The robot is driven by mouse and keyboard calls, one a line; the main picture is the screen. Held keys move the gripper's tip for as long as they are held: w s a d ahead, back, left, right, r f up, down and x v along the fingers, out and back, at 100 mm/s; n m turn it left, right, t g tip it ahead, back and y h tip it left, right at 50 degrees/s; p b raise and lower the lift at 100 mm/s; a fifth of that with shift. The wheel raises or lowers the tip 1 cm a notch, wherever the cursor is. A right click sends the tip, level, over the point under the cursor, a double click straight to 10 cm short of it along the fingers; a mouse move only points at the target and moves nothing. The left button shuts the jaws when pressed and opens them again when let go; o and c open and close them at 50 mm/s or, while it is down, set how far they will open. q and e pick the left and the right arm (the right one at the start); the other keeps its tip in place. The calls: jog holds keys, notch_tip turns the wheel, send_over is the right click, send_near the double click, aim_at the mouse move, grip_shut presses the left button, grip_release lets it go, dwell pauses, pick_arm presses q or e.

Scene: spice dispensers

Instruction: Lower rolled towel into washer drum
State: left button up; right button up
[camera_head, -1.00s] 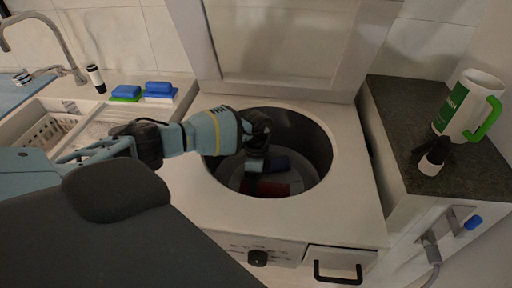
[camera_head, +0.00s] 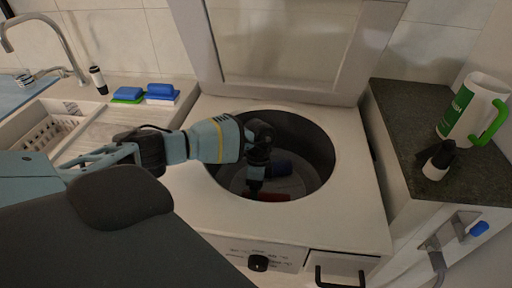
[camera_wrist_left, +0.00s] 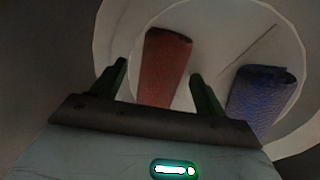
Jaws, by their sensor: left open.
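The washer drum (camera_head: 318,160) is an open round well in the white top-loading washer (camera_head: 355,215). A red rolled towel (camera_head: 272,196) lies low in the drum, partly hidden by my gripper and the rim. A blue rolled towel (camera_head: 280,168) lies in the drum beside it. My left gripper (camera_head: 255,190) reaches down into the drum with its fingers open. In the left wrist view, the red towel (camera_wrist_left: 165,65) shows between and beyond the open fingers (camera_wrist_left: 159,72), not visibly clamped. The blue towel (camera_wrist_left: 262,98) lies to the right, outside the fingers. My right gripper is not in view.
The raised washer lid (camera_head: 280,85) stands behind the drum. A sink and sponges (camera_head: 160,92) are at the left.

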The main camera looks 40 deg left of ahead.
pick_arm(q)
jog(key=v, duration=0.7)
jog(key=shift+r, duration=0.35)
jog(key=shift+w, duration=0.15)
dwell(0.4)
